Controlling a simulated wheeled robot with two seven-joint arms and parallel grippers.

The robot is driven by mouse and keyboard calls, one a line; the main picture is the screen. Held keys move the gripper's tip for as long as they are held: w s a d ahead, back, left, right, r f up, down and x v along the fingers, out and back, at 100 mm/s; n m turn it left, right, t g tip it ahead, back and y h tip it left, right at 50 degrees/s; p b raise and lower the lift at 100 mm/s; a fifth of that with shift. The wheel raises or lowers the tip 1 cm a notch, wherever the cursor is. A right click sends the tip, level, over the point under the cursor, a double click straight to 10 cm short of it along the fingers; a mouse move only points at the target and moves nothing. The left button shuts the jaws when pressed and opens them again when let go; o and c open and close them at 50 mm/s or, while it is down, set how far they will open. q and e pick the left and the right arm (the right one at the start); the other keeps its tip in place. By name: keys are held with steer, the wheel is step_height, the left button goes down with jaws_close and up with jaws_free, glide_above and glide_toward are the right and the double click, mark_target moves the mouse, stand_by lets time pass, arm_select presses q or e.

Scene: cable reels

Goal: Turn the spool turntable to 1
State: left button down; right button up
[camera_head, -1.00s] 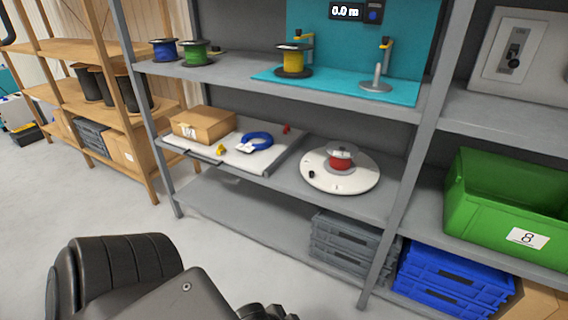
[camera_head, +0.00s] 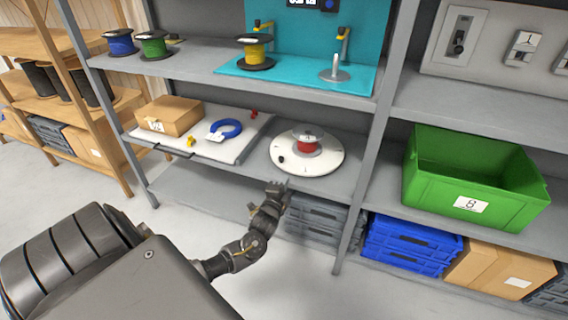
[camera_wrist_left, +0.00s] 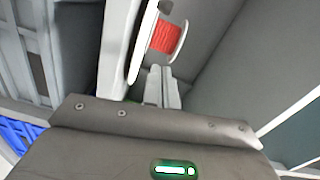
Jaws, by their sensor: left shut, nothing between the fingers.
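The spool turntable (camera_head: 328,162) is a round white disc on the middle shelf, with a red spool (camera_head: 307,147) at its centre and a small black knob (camera_head: 281,160) near its left edge. Small marks on its rim are too small to read. My left gripper (camera_head: 274,187) is shut and empty, in front of the shelf edge and below the turntable in the picture. In the left wrist view the shut fingers (camera_wrist_left: 160,72) point towards the turntable (camera_wrist_left: 143,42), seen nearly edge-on, and the red spool (camera_wrist_left: 168,37). I cannot tell if they touch the disc. My right gripper is out of view.
Left of the turntable lies a pale tray (camera_head: 220,152) with a cardboard box (camera_head: 170,115) and a blue cable coil (camera_head: 226,129). A shelf post (camera_head: 378,140) stands to the right. Grey crates (camera_head: 315,222) sit below. The upper shelf (camera_head: 200,72) overhangs.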

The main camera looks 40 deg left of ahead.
arm_select(q)
steer(key=b+x, duration=0.2)
steer(key=x, duration=0.7)
steer(key=shift+w+a, duration=0.1)
steer(key=shift+w, duration=0.15)
steer(key=a, duration=0.3)
steer(key=shift+s+f, duration=0.15)
steer(key=shift+f, duration=0.15)
steer(key=shift+a, duration=0.45)
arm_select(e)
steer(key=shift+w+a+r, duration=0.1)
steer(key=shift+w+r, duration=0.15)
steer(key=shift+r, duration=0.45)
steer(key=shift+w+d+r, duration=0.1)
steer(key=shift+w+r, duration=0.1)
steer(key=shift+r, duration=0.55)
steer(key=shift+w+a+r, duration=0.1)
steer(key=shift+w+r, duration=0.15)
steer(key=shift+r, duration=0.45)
